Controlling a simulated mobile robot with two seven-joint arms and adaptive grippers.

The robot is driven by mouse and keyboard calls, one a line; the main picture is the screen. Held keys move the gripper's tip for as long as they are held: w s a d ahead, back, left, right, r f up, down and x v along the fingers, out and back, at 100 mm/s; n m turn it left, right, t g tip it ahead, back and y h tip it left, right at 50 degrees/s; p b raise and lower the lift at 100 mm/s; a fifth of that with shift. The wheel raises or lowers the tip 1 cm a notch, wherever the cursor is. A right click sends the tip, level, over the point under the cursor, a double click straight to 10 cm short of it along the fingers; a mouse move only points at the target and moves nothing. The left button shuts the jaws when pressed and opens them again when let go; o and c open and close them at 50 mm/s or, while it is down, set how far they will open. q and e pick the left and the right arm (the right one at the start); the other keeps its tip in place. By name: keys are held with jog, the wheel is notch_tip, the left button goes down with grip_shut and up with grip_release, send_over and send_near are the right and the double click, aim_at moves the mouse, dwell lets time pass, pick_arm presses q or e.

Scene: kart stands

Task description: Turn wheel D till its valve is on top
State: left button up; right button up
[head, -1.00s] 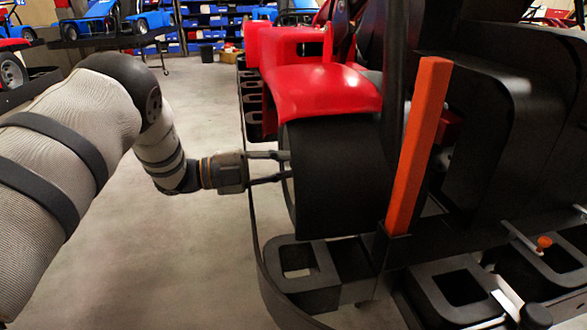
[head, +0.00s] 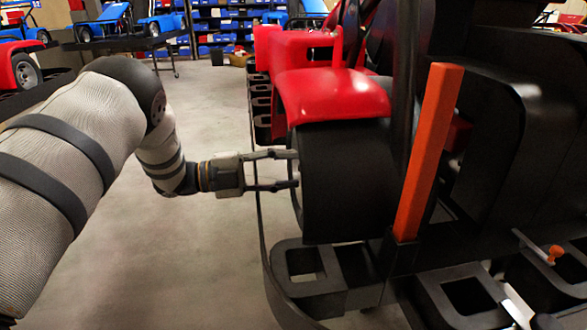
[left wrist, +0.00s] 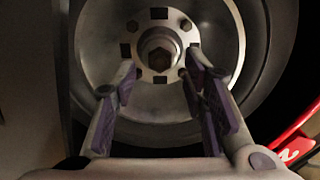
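A wheel with a black tyre (head: 347,185) sits under the red fender of the kart; no letter on it is readable. The left wrist view faces its metal rim (left wrist: 105,30) and centre hub with a hex nut (left wrist: 158,52). My left gripper (head: 296,170) is at the wheel's outer face, with its fingers reaching to the rim. In the left wrist view the two fingers (left wrist: 160,78) are apart, one on each side below the hub nut, with nothing clearly held between them. I cannot make out the valve for certain. My right gripper is not in view.
An orange post (head: 428,150) stands just right of the wheel. The red fender (head: 330,95) overhangs the tyre. A black slotted frame (head: 300,262) lies below. Open floor (head: 170,260) is to the left; blue karts and shelves are far behind.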

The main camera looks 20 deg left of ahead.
pick_arm(q)
jog(key=v, duration=1)
jog(key=shift+s+a, duration=0.1)
